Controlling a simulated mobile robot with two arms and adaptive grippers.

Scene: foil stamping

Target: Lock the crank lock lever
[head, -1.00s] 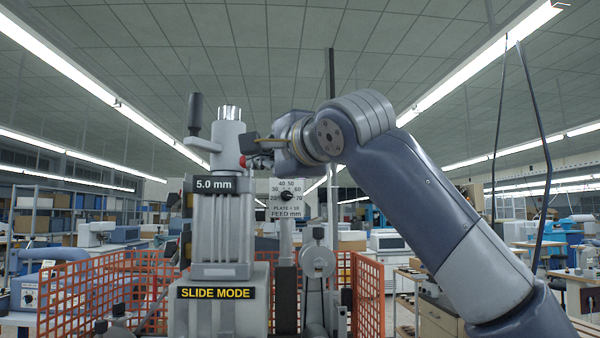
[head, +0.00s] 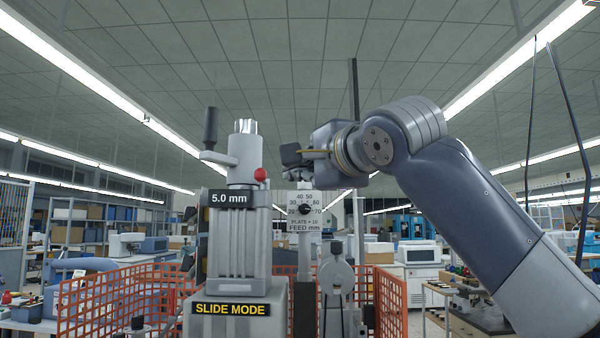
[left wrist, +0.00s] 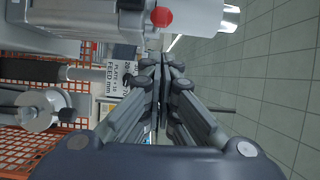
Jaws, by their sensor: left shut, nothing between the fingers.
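The crank stands on top of the grey machine column. It has a dark upright handle (head: 210,128) on a grey arm (head: 220,157), beside a hub with a shiny top. A red ball knob (head: 261,174), which looks like the end of the crank lock lever, sits on the right side of the hub; its stem is mostly hidden. My right gripper is not in view.
A feed dial plate (head: 304,211) is just below my left gripper. A "5.0 mm" display (head: 230,198) and a "SLIDE MODE" sign (head: 231,309) are on the machine's front. Orange mesh fencing (head: 390,305) stands around it. The space above the crank is free.

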